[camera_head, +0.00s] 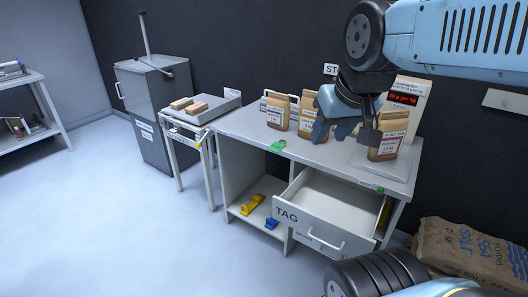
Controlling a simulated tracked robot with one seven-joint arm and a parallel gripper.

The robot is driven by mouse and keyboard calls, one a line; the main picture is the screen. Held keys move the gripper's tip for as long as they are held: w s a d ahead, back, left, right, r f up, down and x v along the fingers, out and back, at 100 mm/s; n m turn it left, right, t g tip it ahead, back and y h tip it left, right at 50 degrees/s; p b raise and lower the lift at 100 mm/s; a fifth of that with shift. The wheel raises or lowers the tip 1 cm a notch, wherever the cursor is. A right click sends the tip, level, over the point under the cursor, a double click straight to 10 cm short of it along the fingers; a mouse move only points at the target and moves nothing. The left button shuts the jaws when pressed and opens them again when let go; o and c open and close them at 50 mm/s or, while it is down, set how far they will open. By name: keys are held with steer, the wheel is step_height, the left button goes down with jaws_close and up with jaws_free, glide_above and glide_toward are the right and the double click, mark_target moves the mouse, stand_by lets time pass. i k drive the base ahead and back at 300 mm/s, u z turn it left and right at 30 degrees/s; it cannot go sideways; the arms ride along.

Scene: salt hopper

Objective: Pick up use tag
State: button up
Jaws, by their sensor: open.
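No label reading "use" can be made out. A small green tag-like piece (277,146) lies at the front left edge of the white counter (240,124). Another small green piece (366,187) shows at the counter's front right edge. An open drawer (300,222) marked TAG sticks out below the counter, and its visible floor is bare. My gripper (345,137) is open above the counter, pointing down, to the right of the first green piece and in front of the paper bags. It hides part of the bags.
Paper bags (278,111) stand on the counter; one labelled bag (390,146) stands on a scale-like plate at right. A yellow piece (252,204) and a blue piece (271,223) lie on the lower shelf. A side table (182,125), grey bin (150,100) and salt sack (460,250) stand around.

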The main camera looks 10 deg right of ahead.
mark_target(276, 147)
steer(key=z, duration=0.2)
steer(key=i, duration=0.85)
steer(key=u, duration=0.1)
